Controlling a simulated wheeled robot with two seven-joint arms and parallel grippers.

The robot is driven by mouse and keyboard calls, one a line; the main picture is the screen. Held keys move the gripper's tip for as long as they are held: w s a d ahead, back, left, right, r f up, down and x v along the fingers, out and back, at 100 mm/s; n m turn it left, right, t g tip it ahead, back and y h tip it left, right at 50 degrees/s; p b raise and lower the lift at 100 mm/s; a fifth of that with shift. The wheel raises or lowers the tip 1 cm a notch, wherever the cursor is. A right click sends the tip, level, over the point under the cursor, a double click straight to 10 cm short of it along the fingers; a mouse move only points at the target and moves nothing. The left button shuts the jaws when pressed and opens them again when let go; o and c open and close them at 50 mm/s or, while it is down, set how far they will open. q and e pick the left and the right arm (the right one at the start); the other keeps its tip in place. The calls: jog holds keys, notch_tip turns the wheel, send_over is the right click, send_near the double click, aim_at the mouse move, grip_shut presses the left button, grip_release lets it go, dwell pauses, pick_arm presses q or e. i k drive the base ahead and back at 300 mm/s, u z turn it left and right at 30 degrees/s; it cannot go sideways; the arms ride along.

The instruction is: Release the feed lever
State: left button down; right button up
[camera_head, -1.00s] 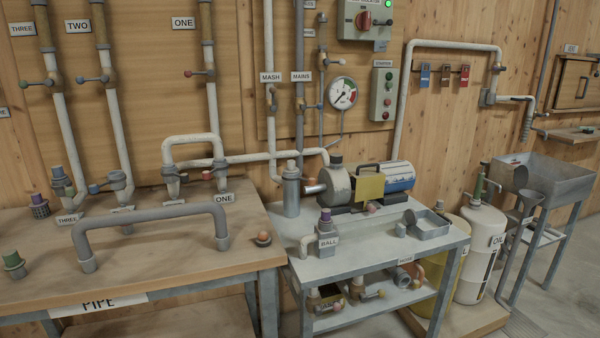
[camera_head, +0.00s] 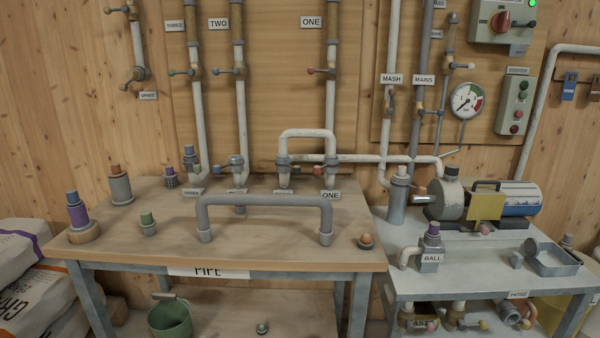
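Neither of my grippers is in view. No lever carries a readable "feed" label; the small label (camera_head: 283,194) between the bench's pipe ports is too small to read. Above it stands a grey port (camera_head: 283,178), with the white bridging pipe (camera_head: 308,133) joined to its top. The other end of that pipe meets the port labelled ONE (camera_head: 331,180). A small red-tipped lever (camera_head: 318,171) sits between these two ports. I cannot tell its exact position. More ports stand to the left, one labelled THREE (camera_head: 193,180).
A grey U-shaped pipe (camera_head: 265,200) spans the front of the wooden bench (camera_head: 130,235). A metal table (camera_head: 400,277) with a pump (camera_head: 450,199) stands right. A green bucket (camera_head: 170,320) sits below.

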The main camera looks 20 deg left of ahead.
aim_at(296, 169)
jog(key=k, duration=1.25)
jog(key=u, duration=0.75)
jog(key=i, duration=1.7)
jog(key=z, duration=0.8)
